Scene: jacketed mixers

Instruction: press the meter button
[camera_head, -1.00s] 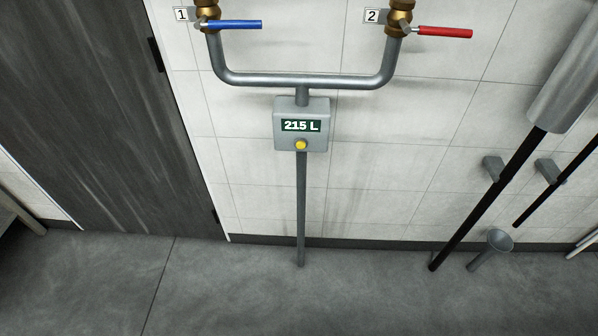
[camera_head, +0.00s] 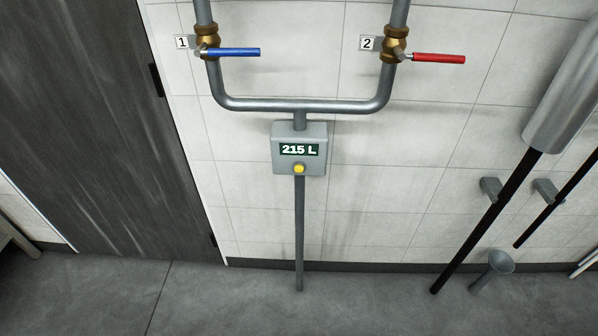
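The meter (camera_head: 287,165) is a grey box on a vertical pipe, in the middle of the head view. Its dark green display (camera_head: 299,150) reads "215 L". The round yellow meter button (camera_head: 299,169) sits low on its front face, below the display. Nothing covers the button. Neither of my grippers is in view.
A blue lever (camera_head: 235,52) at valve 1 and a red lever (camera_head: 438,58) at valve 2 both point right. A dark door (camera_head: 90,130) is at left. The floor (camera_head: 300,315) before the meter is clear.

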